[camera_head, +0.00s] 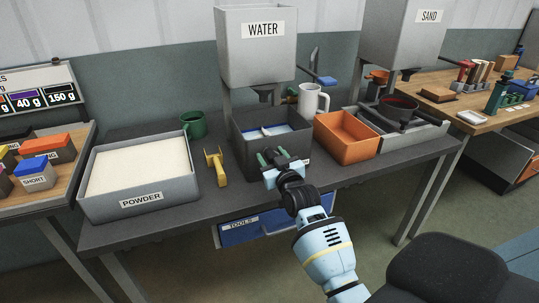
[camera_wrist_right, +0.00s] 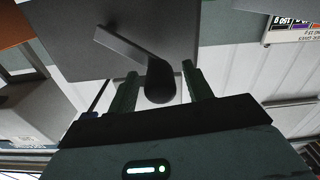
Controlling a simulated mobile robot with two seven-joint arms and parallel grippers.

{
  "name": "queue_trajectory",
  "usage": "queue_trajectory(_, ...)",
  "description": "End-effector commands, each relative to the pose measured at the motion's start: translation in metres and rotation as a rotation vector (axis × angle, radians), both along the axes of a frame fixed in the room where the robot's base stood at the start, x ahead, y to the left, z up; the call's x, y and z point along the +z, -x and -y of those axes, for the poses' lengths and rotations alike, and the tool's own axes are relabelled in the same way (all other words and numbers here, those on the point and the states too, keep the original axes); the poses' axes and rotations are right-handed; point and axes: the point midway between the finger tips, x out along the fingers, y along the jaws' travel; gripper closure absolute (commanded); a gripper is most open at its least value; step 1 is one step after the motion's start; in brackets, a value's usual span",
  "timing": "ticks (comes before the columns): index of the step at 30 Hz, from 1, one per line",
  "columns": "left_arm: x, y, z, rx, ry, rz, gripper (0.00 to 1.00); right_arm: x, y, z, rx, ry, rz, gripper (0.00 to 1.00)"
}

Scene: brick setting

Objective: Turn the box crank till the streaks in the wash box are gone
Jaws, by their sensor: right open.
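The wash box (camera_head: 240,130) is a dark grey open box under the WATER hopper. Pale blue and white show inside it, with a dark bar across; I cannot make out streaks clearly. My right gripper (camera_head: 272,158) is at the front of the box, its green fingers open. In the right wrist view, the box crank (camera_wrist_right: 122,45) is a dark arm ending in a rounded handle (camera_wrist_right: 160,82). The handle lies between the two open fingers of my right gripper (camera_wrist_right: 161,88), with gaps beside it. In the head view my gripper hides the crank. My left gripper is out of view.
A yellow scoop (camera_head: 216,168) and a POWDER tray (camera_head: 95,205) are left of the box. An orange bin (camera_head: 347,150) stands close on the right, a white mug (camera_head: 311,100) behind. A green mug (camera_head: 194,124) stands at the back. The blue TOOLS drawer (camera_head: 240,233) is below.

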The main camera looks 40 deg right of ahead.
Motion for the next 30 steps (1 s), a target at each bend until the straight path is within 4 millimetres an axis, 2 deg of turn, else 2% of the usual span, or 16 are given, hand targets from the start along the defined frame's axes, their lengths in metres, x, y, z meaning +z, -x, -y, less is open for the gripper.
queue_trajectory(6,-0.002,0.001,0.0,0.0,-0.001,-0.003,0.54,0.0,-0.014,0.003,0.0,0.001,-0.001,0.5)
queue_trajectory(15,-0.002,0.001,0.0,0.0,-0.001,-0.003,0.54,0.0,-0.015,0.003,0.0,0.001,0.0,0.5)
queue_trajectory(26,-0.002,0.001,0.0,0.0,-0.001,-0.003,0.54,0.0,-0.015,0.003,0.001,0.0,-0.001,0.97)
queue_trajectory(27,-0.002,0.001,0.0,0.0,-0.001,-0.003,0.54,0.0,-0.015,0.003,0.001,0.0,-0.001,1.0)
queue_trajectory(30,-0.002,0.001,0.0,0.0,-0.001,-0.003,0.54,-0.001,-0.015,0.003,0.001,-0.001,-0.002,1.0)
